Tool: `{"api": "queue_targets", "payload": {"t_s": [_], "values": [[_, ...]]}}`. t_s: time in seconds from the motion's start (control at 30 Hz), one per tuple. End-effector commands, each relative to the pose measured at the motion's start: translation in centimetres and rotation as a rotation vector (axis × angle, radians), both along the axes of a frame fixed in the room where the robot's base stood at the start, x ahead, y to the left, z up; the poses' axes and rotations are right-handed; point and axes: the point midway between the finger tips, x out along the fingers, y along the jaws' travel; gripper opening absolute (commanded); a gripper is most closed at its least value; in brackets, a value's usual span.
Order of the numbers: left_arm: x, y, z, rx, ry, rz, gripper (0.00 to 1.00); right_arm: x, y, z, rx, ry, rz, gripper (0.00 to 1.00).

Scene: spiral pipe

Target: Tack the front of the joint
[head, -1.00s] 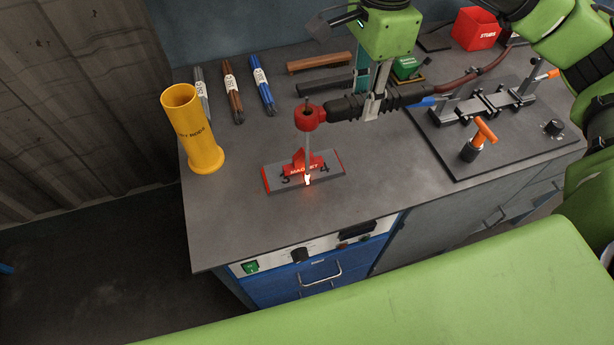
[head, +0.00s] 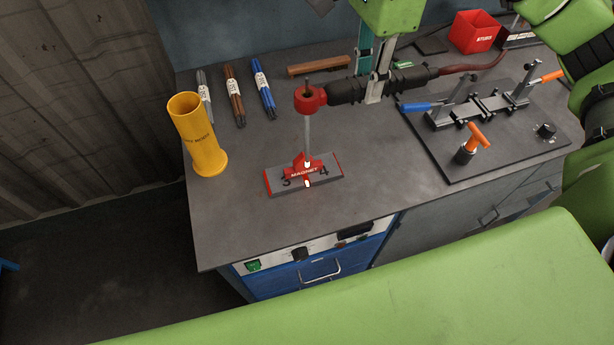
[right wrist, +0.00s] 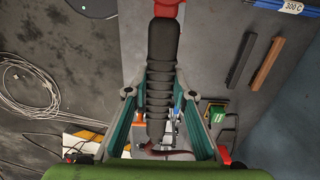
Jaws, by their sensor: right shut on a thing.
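Two grey plates with red ends (head: 331,182), marked 3 and 4, lie side by side on the bench in the head view. A red magnet (head: 303,172) sits across their joint. A small bright glowing spot (head: 307,184) shows at the front end of the joint. My right gripper (head: 376,88) is shut on the black handle of the electrode holder (head: 345,92), also seen in the right wrist view (right wrist: 162,80). A grey electrode (head: 307,135) hangs down from its red head. Its glowing lower end appears over the magnet, apart from the front spot. My left gripper is not in view.
A yellow tube (head: 196,135) stands at the bench's left edge. Bundled rods (head: 264,90) and a brown bar (head: 319,65) lie behind. A clamp fixture on a dark plate (head: 485,150) is at right, with a red box (head: 474,31) behind. The front bench top is clear.

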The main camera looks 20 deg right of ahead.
Motion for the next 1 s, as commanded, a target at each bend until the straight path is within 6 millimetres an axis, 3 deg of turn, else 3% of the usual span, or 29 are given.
{"api": "queue_targets", "payload": {"t_s": [0.53, 1.0], "values": [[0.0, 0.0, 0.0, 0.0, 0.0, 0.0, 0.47, 0.0, 0.0, 0.1, 0.001, -0.002, 0.0, 0.02], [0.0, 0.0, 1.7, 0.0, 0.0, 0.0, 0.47, 0.0, 0.0, 3.1, 0.001, -0.002, 0.001, 0.02]]}}
